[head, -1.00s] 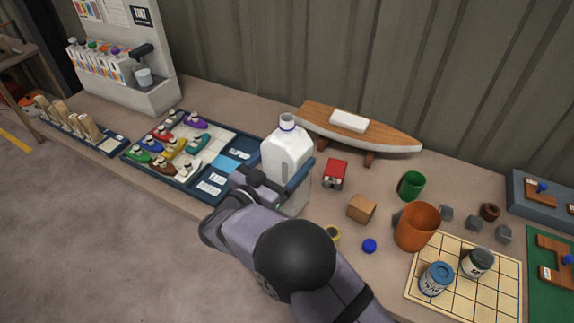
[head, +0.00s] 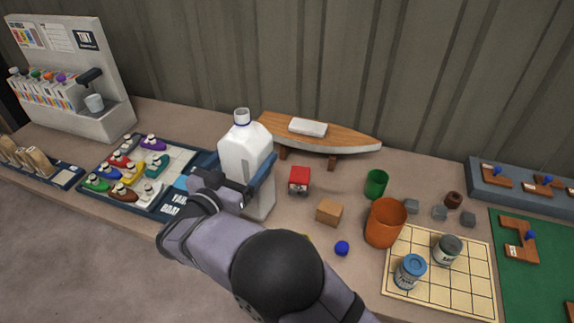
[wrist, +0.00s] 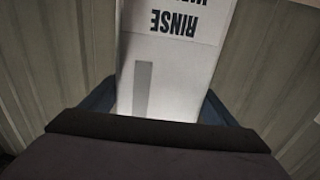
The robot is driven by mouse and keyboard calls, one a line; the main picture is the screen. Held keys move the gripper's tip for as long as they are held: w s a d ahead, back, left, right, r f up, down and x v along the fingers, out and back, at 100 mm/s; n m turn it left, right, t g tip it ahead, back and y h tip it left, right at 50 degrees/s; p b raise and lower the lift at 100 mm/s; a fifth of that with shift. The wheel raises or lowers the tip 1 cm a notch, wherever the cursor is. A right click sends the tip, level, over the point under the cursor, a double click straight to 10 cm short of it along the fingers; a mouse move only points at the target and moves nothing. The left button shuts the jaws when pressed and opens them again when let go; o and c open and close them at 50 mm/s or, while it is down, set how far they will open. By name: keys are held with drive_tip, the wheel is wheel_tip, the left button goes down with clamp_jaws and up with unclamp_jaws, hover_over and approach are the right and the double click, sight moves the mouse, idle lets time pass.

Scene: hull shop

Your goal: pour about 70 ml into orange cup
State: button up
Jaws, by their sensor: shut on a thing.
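A white jug (head: 244,146) with an open neck stands upright in the head view, left of the middle. My gripper (head: 232,178) is shut on the jug, with a jaw on each side of its body. In the wrist view the jug (wrist: 168,85) fills the space between my jaws (wrist: 160,112), and part of its label shows RINSE upside down. I cannot tell whether the jug's base touches the bench. The orange cup (head: 384,226) stands upright and apart, to the right of the jug, at the edge of a grid board.
A green cup (head: 376,184) stands behind the orange cup. Two paint tins (head: 410,271) are on the grid board (head: 470,290). A wooden boat hull (head: 350,144) is behind.

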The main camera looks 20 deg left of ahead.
drive_tip(key=shift+r, duration=0.1)
drive_tip(key=w+d+r+m+g+h+p, duration=0.1)
drive_tip(key=w+d+r+h+p, duration=0.1)
drive_tip(key=w+d+p, duration=0.35)
drive_tip(key=w+d+r+m+h+p, duration=0.2)
drive_tip(key=w+d+p, duration=0.1)
drive_tip(key=d, duration=0.6)
drive_tip(key=w+d+r+m+g+h+p, duration=0.1)
drive_tip(key=w+d+r+h+p, duration=0.3)
drive_tip(key=d, duration=0.3)
drive_tip(key=d+f+y, duration=0.1)
drive_tip(key=d+f+y+p, duration=0.1)
drive_tip(key=f, duration=0.1)
drive_tip(key=d+f+n+y+p, duration=0.1)
drive_tip(key=shift+d+f+t, duration=0.35)
drive_tip(key=shift+t, duration=0.05)
